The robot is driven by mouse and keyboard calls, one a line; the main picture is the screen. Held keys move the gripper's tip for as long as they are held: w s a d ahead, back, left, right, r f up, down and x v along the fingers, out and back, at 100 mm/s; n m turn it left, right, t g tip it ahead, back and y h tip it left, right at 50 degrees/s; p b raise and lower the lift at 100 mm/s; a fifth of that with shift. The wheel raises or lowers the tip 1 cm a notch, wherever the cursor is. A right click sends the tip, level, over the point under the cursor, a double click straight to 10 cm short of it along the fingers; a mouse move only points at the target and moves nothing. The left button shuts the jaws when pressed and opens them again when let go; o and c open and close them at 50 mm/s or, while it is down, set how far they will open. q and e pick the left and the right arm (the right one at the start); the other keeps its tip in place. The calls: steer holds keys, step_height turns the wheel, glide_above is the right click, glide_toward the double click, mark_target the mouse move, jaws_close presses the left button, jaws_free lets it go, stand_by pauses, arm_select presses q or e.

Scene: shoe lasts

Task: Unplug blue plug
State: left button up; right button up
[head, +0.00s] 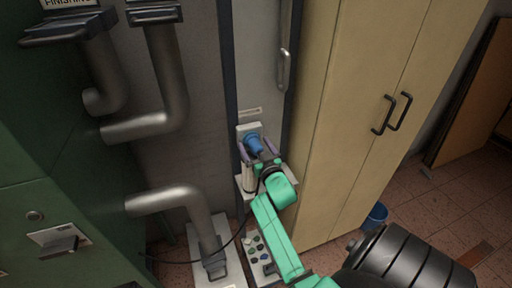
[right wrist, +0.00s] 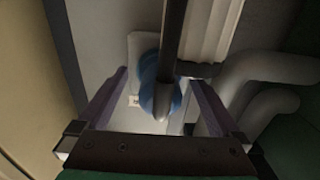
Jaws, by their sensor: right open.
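The blue plug (head: 253,143) sits at a pale socket plate (head: 243,129) on the grey panel between the wall and the yellow cabinet. In the right wrist view the blue plug (right wrist: 148,96) is partly hidden by its dark cable (right wrist: 173,45). The socket plate (right wrist: 138,48) shows behind it. My right gripper (head: 257,149) is open, with its purple fingers on either side of the plug. In the right wrist view my right gripper (right wrist: 157,78) shows gaps between each finger and the plug. My left gripper is not in view.
A tall yellow cabinet (head: 358,90) stands close on the right. Grey pipes (head: 170,200) and a green machine (head: 60,160) are on the left. A box with several buttons (head: 258,250) stands below the socket. A black cable (head: 225,245) hangs down to the left.

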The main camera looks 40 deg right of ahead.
steer(key=shift+p, duration=0.3)
stand_by(0.8)
steer(key=shift+c, duration=0.3)
jaws_close()
steer(key=shift+s, duration=0.1)
